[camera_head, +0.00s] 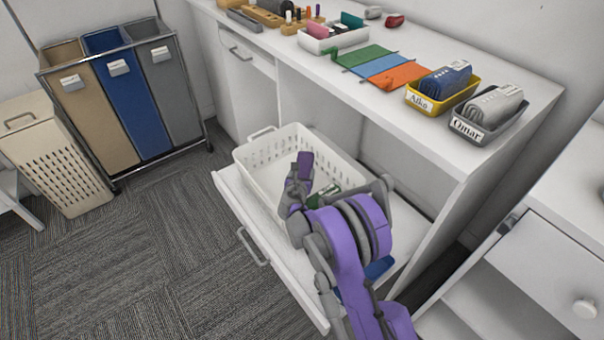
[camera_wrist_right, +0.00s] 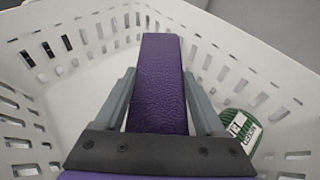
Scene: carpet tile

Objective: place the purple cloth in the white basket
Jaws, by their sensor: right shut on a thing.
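The white basket (camera_head: 262,152) has slotted walls and stands on a pulled-out white drawer or shelf; its walls surround the right wrist view (camera_wrist_right: 245,62). My right gripper (camera_head: 299,180) is shut on the folded purple cloth (camera_head: 305,163). The cloth stands up between both fingers in the right wrist view (camera_wrist_right: 160,85), with the basket's inside around and below it. I cannot tell whether the cloth touches the basket floor. My right arm hides the near right part of the basket. My left gripper is out of view.
A green item with a white label (camera_wrist_right: 240,128) lies in the basket, right of the cloth. A blue thing (camera_head: 378,267) lies on the pulled-out surface (camera_head: 285,270). The counter above holds coloured cloths (camera_head: 385,68) and labelled bins (camera_head: 470,128).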

